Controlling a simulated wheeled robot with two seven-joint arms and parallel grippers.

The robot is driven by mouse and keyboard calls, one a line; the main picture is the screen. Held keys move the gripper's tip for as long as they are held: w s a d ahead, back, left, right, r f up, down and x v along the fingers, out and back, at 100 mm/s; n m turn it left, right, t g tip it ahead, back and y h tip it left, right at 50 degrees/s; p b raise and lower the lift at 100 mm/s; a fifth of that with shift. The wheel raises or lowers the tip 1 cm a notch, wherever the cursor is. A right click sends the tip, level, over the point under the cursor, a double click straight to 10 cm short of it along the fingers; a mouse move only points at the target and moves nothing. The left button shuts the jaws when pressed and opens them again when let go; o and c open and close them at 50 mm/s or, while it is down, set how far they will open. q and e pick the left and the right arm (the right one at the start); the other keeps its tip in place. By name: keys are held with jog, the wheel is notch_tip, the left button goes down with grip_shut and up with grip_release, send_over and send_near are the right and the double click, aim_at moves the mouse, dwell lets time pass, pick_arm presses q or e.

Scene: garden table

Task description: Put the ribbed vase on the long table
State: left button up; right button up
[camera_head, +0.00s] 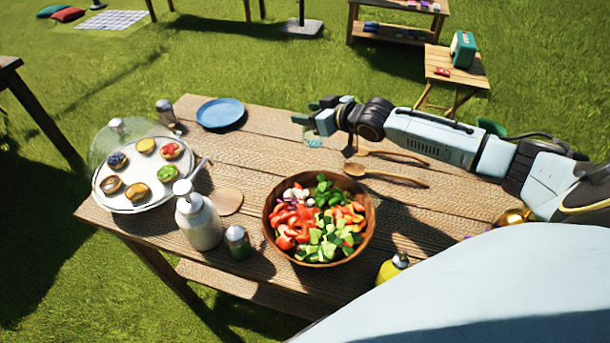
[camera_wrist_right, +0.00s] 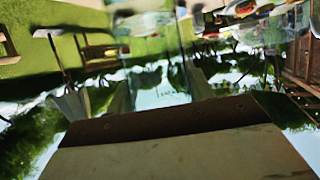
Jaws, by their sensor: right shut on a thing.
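My right gripper (camera_head: 313,122) reaches in from the right, above the far side of the long wooden table (camera_head: 255,150). In the right wrist view it is shut on a clear, glassy thing (camera_wrist_right: 155,75), which I take to be the ribbed vase. The scene shows through it, and its ribs and base are hard to make out. In the head view the held thing is mostly lost against the gripper and the table, so I cannot tell whether it touches the tabletop. My left gripper is out of view.
On the table are a salad bowl (camera_head: 370,230), wooden spoons (camera_head: 385,177), a blue plate (camera_head: 221,112), a domed pastry tray (camera_head: 128,205), a pale bottle (camera_head: 198,222) and shakers (camera_head: 238,242). Bare boards lie between plate and bowl. A small table (camera_head: 470,70) with a radio stands behind.

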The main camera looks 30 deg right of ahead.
jog(key=shift+d+f, duration=0.25)
jog(key=shift+d, duration=0.25)
notch_tip(320, 180, down, 6)
jog(key=shift+d+r+b, duration=0.1)
jog(key=shift+b, duration=0.35)
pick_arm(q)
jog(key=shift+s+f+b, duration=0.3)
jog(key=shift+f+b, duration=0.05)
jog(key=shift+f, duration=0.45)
pick_arm(e)
jog(key=shift+f, duration=1.9)
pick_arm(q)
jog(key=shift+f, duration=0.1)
pick_arm(e)
jog(key=o, duration=0.7)
jog(key=shift+f, duration=0.25)
jog(key=shift+c, duration=0.2)
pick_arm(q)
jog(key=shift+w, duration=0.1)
pick_arm(e)
jog(key=o, duration=0.5)
jog(key=shift+c, duration=0.2)
